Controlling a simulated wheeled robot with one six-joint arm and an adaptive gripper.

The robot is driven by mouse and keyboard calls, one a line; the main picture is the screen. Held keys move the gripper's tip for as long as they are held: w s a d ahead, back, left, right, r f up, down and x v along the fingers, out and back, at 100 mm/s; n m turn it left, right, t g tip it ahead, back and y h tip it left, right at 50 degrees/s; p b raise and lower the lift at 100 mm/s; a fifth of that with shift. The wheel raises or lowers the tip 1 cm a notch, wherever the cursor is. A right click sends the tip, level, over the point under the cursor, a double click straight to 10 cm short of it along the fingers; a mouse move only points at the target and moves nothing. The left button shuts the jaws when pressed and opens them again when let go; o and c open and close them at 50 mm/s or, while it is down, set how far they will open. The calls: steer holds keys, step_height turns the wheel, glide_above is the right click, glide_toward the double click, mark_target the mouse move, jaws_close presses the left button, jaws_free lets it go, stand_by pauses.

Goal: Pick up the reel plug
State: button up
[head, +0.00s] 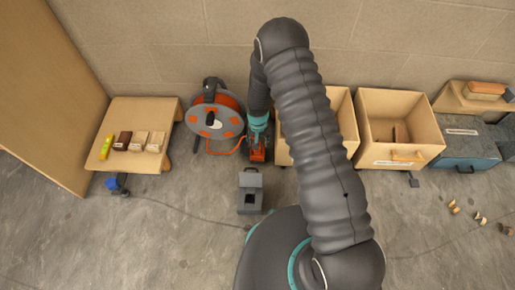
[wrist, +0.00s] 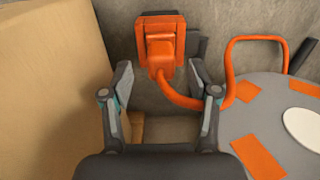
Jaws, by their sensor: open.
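The reel plug (wrist: 160,48) is an orange block with a cable, seated against an orange square housing (wrist: 176,22) at the top of the wrist view. Its orange cable (wrist: 180,98) curves down and right toward the cable reel (wrist: 275,120). My gripper (wrist: 160,75) is open and empty, with a finger on each side of the plug's lower end and cable; I cannot tell if either touches. In the head view my gripper (head: 257,137) points down just above the orange housing (head: 257,155), and the plug itself is hard to make out.
The reel (head: 216,122) stands left of my gripper. A wooden box (head: 284,150) stands close on the right, partly behind my arm, with another wooden box (head: 428,148) beyond it. A small grey open box (head: 250,203) sits on the floor in front. Floor at the lower left is mostly clear.

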steer(key=shift+a+f, duration=0.1)
steer(key=shift+f, duration=1.3)
steer(key=shift+c, duration=0.2)
jaws_close()
step_height(320, 180, up, 10)
steer(key=shift+r, duration=0.1)
